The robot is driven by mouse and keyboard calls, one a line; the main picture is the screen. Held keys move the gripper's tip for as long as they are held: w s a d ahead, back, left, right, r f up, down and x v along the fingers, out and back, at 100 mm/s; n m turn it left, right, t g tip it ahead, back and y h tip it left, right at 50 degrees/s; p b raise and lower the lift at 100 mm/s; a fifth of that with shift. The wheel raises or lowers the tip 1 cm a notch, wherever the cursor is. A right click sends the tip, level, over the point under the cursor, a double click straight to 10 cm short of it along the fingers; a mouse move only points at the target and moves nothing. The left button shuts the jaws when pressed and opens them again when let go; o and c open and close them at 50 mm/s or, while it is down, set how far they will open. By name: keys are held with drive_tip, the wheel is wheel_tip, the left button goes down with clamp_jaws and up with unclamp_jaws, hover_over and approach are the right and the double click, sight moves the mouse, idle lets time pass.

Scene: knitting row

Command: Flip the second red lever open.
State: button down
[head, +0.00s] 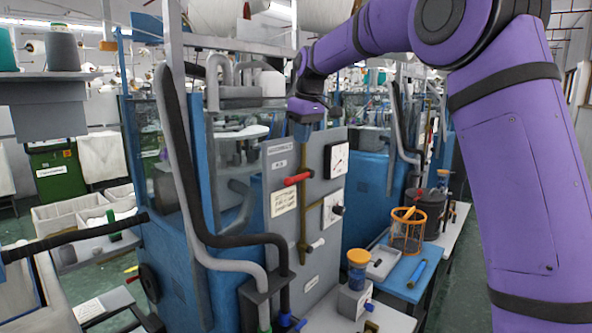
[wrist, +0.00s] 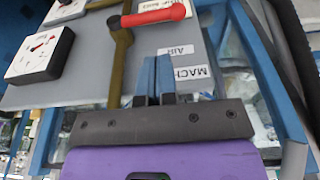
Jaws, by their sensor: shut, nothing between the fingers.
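A grey panel (head: 280,222) carries a brass pipe (head: 304,215) with a red lever (head: 297,179) on it. The lever sticks out sideways from the pipe, to the left in the head view. The red lever also shows at the top of the wrist view (wrist: 158,15), across the brass pipe (wrist: 120,55). A white-handled lever (head: 316,245) sits lower on the same pipe. I cannot make out a second red lever clearly. My gripper (head: 302,132) is shut and empty near the panel's top edge, above the red lever and apart from it. Its blue fingers (wrist: 155,68) point toward the panel.
Two gauges (head: 336,160) (head: 333,207) stick out right of the pipe. Grey and black hoses (head: 180,150) run left of the panel. An orange basket (head: 407,230) stands on a blue-topped table at the right.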

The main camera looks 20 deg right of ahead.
sight(295, 177)
drive_tip(key=f, duration=0.3)
drive_tip(key=w+f, duration=0.1)
drive_tip(key=f, duration=0.2)
drive_tip(key=a+f, duration=0.1)
drive_tip(key=f, duration=0.2)
drive_tip(key=shift+w+f, duration=0.3)
drive_tip(key=shift+f, duration=0.1)
drive_tip(key=shift+f, duration=0.15)
